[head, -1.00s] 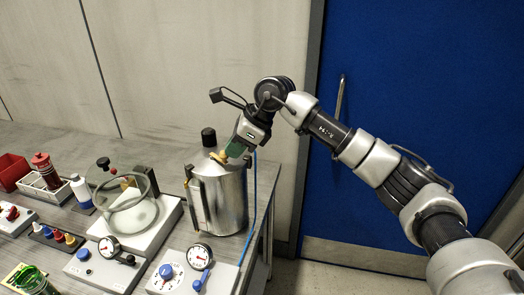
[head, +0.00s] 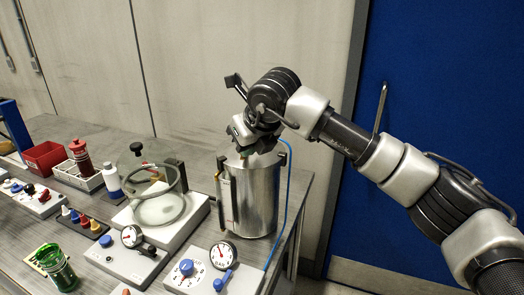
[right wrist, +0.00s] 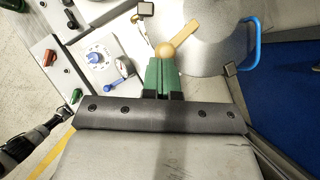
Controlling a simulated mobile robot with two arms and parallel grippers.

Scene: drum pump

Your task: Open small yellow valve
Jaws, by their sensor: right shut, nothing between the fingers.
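The small yellow valve (right wrist: 181,37) shows in the right wrist view, a round tan-yellow knob with a flat lever slanting to the upper right. It sits on the lid of the metal drum (head: 256,198). In the head view my right gripper hides the valve. My right gripper (right wrist: 162,66) has green fingers, shut with nothing between them. The fingertips are right beside the round end of the valve; I cannot tell whether they touch it. In the head view my right gripper (head: 250,150) points down over the drum's top. A dark arm part of mine shows at the wrist view's lower left.
A panel with a gauge and blue knobs (head: 207,280) stands in front of the drum. A glass vessel (head: 155,190) is left of it. A blue hose (head: 286,200) runs down its right side. A blue door (head: 440,100) is at the right.

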